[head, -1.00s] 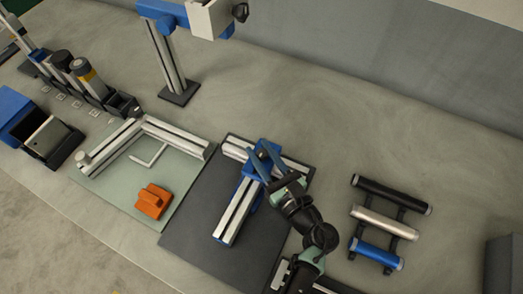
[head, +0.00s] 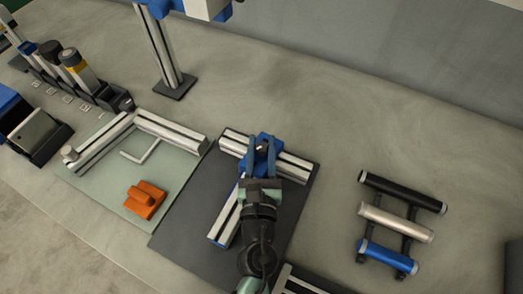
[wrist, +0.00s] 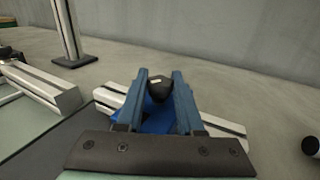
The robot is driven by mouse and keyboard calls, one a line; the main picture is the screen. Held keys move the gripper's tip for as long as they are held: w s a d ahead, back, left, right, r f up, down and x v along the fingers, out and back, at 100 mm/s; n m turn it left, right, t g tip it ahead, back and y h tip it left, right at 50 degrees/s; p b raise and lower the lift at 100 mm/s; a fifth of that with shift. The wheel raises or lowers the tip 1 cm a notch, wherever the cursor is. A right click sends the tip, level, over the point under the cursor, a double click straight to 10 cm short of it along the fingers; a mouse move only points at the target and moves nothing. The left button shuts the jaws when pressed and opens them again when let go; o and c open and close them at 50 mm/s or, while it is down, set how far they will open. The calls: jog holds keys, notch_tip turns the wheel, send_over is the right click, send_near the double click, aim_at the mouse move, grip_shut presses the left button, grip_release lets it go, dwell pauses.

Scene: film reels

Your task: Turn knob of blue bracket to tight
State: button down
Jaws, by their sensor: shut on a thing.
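The blue bracket (head: 243,186) sits at the corner where two silver aluminium rails meet, on a dark mat. Its black knob (wrist: 159,88), with a small pale mark on top, shows in the wrist view between my fingers. My gripper (head: 262,146) reaches over the bracket, its two blue fingers on either side of the knob and shut on it. The fingers and gripper body hide much of the bracket. The silver cross rail (head: 290,164) runs behind my fingers, and the other rail (head: 223,222) runs toward the front. How tight the knob is cannot be told.
A pale green mat (head: 105,192) at left holds joined rails, an L-shaped hex key (head: 141,152) and an orange block (head: 144,200). A rack of black, silver and blue tubes (head: 397,222) stands at right. A blue-and-silver post (head: 166,55) stands behind. The table between is clear.

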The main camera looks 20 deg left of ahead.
jog(key=shift+m+t+h+b, duration=0.4)
jog(key=shift+m+h+b, duration=0.2)
jog(key=shift+h, duration=0.3)
jog(key=shift+m+h+b, duration=0.9)
jog(key=shift+h, duration=0.5)
jog(key=shift+m+t+h+b, duration=0.3)
jog(key=shift+m+h+b, duration=0.3)
jog(key=shift+m+h, duration=1.1)
jog(key=shift+m+g+h+p, duration=0.2)
jog(key=shift+m+g+h, duration=0.6)
jog(key=shift+h, duration=1.15)
jog(key=shift+m+g+h+p, duration=0.15)
jog(key=shift+m+g+h, duration=0.25)
jog(key=shift+m+h, duration=1.2)
jog(key=shift+d+m+g+h, duration=0.1)
jog(key=shift+m+g+h, duration=0.65)
jog(key=shift+h, duration=0.5)
jog(key=shift+m+g+h, duration=0.55)
jog(key=shift+g+h, duration=0.4)
jog(key=shift+h, duration=0.25)
jog(key=c, duration=0.5)
grip_release()
jog(key=shift+c, duration=0.2)
